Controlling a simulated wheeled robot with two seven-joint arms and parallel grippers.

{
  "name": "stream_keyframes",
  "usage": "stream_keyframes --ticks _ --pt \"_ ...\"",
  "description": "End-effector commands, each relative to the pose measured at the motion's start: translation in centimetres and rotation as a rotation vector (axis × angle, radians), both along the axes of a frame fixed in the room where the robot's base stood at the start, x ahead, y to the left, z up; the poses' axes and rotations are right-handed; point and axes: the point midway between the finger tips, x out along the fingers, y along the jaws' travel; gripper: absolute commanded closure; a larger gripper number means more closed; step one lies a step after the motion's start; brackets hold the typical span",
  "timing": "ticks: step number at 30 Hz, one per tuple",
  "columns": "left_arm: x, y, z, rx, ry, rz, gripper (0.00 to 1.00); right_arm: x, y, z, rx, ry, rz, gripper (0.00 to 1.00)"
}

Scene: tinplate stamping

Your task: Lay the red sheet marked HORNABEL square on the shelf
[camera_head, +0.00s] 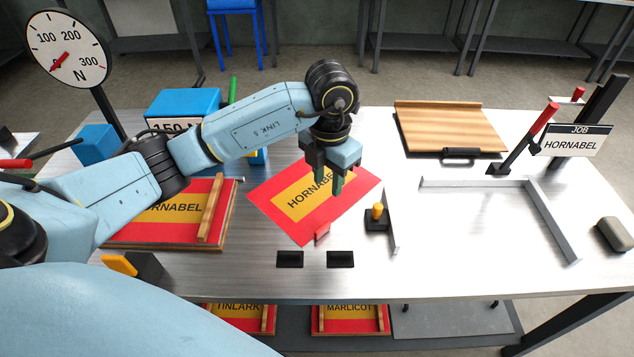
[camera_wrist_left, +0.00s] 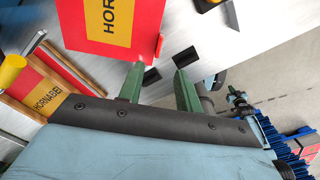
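The red sheet marked HORNABEL (camera_head: 352,200), with a yellow label panel, lies skewed on the metal table; it also shows in the left wrist view (camera_wrist_left: 75,25). A small red tab (camera_head: 322,231) stands at its near edge. My left gripper (camera_head: 328,186) hangs over the sheet, its green fingers pointing down, apart and empty; the fingers also show in the left wrist view (camera_wrist_left: 160,88). A second HORNABEL sheet (camera_head: 150,235) lies in a wooden holder at left. Under the table, a lower shelf (camera_head: 420,345) has TINLARK and MARLICOT sheets and a bare grey plate (camera_head: 450,320). My right gripper is out of view.
An L-shaped metal fence (camera_head: 480,183) stands at right near a JOB HORNABEL sign (camera_head: 572,143). A yellow-knobbed stop (camera_head: 377,218) stands beside the sheet. A wooden board (camera_head: 450,128), a blue weight (camera_head: 183,103) and two black pads (camera_head: 340,259) are also on the table.

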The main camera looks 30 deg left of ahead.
Motion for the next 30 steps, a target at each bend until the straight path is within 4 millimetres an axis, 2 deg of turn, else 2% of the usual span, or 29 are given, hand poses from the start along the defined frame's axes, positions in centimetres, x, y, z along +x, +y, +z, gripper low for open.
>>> stream_keyframes --ticks 2,12,22,30 --pt "0.0 -0.1 -0.6 -0.002 0.007 0.000 0.65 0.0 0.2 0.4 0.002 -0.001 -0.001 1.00" --pt "0.0 0.0 -7.0 -0.001 0.005 0.001 0.65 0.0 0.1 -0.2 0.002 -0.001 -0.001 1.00" --pt "-0.2 0.0 -9.2 0.000 0.005 0.000 0.65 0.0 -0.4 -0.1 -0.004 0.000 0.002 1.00" --pt "-0.4 0.0 -13.1 -0.001 0.005 0.001 0.65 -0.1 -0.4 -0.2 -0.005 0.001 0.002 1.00"
